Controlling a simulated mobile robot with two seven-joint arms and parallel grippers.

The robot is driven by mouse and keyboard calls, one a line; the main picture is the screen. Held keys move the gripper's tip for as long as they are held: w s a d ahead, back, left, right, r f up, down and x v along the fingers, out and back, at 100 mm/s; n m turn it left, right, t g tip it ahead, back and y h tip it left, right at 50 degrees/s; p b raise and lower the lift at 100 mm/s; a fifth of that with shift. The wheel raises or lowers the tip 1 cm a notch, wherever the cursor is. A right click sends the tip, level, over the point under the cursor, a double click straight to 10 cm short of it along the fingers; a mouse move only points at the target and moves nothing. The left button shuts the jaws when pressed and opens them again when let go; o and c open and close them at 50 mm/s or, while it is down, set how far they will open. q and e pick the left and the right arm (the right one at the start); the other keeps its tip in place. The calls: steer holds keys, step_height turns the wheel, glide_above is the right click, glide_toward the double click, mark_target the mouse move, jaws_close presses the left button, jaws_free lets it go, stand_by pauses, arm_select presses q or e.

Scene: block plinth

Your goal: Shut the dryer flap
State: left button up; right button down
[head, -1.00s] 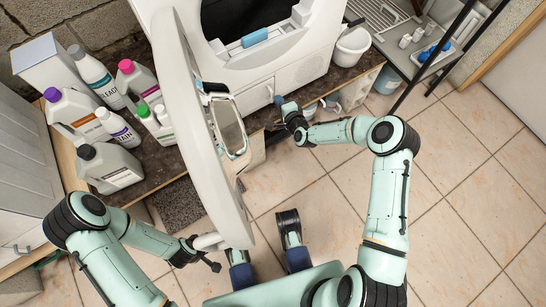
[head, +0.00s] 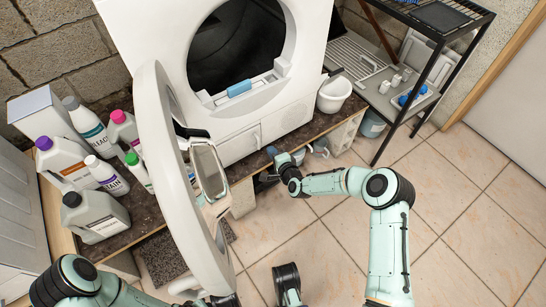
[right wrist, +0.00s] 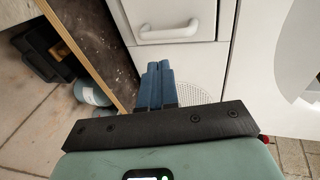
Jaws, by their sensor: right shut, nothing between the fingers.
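The dryer flap (head: 163,160) is a large round white door. In the head view it stands wide open, seen nearly edge-on, with a latch part and clear window (head: 208,170) on its inner side. The white dryer (head: 290,25) has its dark round opening (head: 235,45) uncovered. My right gripper (head: 283,158) is shut and empty, low in front of the dryer and to the right of the flap, apart from it. Its blue fingers (right wrist: 157,85) lie together in the right wrist view, near the white lower panel.
Several bottles (head: 95,215) crowd the dark counter left of the flap. A white bucket (head: 334,93) stands right of the dryer, near a black rack (head: 420,110). Tiled floor (head: 455,215) is clear at right.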

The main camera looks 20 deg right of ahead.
arm_select(q)
steer(key=w+d+r+t+p, duration=0.1)
steer(key=w+r+t+p, duration=0.1)
steer(key=w+r, duration=0.3)
steer(key=shift+w+r+p, duration=0.15)
steer(key=shift+w+p, duration=0.25)
steer(key=shift+p, duration=0.2)
arm_select(e)
steer(key=s+d+r, duration=0.3)
steer(key=s+d, duration=0.1)
steer(key=s, duration=0.4)
steer(key=shift+s+d, duration=0.3)
steer(key=shift+s, duration=0.05)
